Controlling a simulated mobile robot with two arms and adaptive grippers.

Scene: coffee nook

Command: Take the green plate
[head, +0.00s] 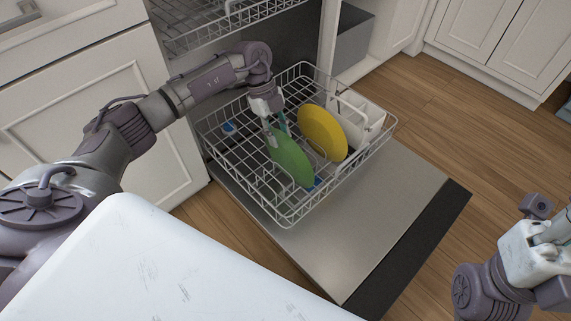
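The green plate (290,160) stands tilted in the lower dishwasher rack (287,217), left of a yellow plate (322,133). My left gripper (276,130) reaches down into the rack at the green plate's upper edge. Its fingers overlap the plate's edge in the picture. I cannot tell whether they are shut on it or still apart around it. My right gripper is at the lower right; only its body near the wrist (535,250) shows, and its fingertips are cut off by the picture's edge.
The open dishwasher door (345,245) lies flat under the rack. An upper rack (215,22) hangs above at the back. A white cutlery basket (362,118) stands at the rack's right side. A white surface (140,270) fills the lower left. Wooden floor is free at the right.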

